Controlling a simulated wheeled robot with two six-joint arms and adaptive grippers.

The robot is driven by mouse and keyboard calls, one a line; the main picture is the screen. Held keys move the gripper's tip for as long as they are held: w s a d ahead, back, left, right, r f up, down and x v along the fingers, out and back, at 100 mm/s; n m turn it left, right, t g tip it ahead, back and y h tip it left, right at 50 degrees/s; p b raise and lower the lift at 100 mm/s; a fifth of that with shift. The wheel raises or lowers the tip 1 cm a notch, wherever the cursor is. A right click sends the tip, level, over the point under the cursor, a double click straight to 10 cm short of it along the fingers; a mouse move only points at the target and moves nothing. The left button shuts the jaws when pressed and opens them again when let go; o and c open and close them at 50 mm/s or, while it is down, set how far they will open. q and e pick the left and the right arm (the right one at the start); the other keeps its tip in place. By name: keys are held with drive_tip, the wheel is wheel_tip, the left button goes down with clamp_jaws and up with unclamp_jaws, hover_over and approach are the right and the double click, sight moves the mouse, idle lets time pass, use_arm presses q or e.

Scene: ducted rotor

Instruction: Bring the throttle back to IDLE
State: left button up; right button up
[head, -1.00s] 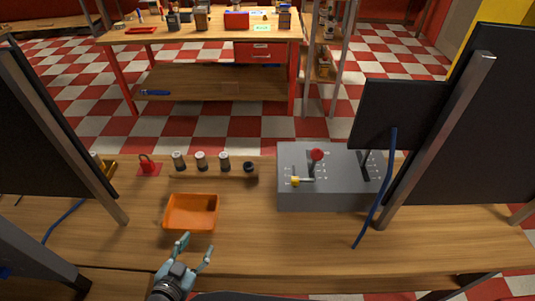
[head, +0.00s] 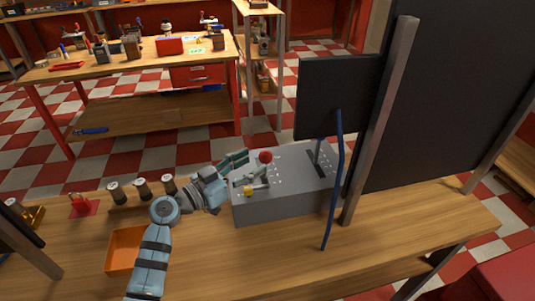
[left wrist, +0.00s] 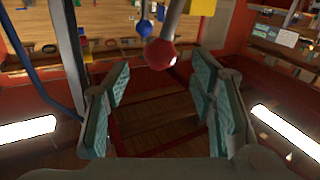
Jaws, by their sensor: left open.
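A grey control box (head: 285,205) stands on the wooden bench. A lever with a red knob (head: 265,157) rises from its top; a yellow knob (head: 248,191) sits nearer the front left, and a dark lever (head: 318,158) stands farther right. The lettering is too small to read, so I cannot tell which is the throttle. My left gripper (head: 246,168) is open just left of the red knob. In the left wrist view the red knob (left wrist: 160,54) appears between the spread fingers, touching neither visibly. A blue ball (left wrist: 144,28) shows behind it. My right gripper is out of view.
A black monitor (head: 335,95) and a large dark panel (head: 450,110) on a metal post stand to the right, with a blue cable (head: 336,190). An orange tray (head: 122,248) and several small cylinders (head: 140,188) are at left. The front right bench is clear.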

sight(260, 159)
use_arm(q)
drive_tip(key=x, duration=0.5)
drive_tip(key=shift+w+d+f, duration=0.1)
drive_tip(key=shift+w+d, duration=0.15)
drive_tip(key=shift+w, duration=0.05)
clamp_jaws()
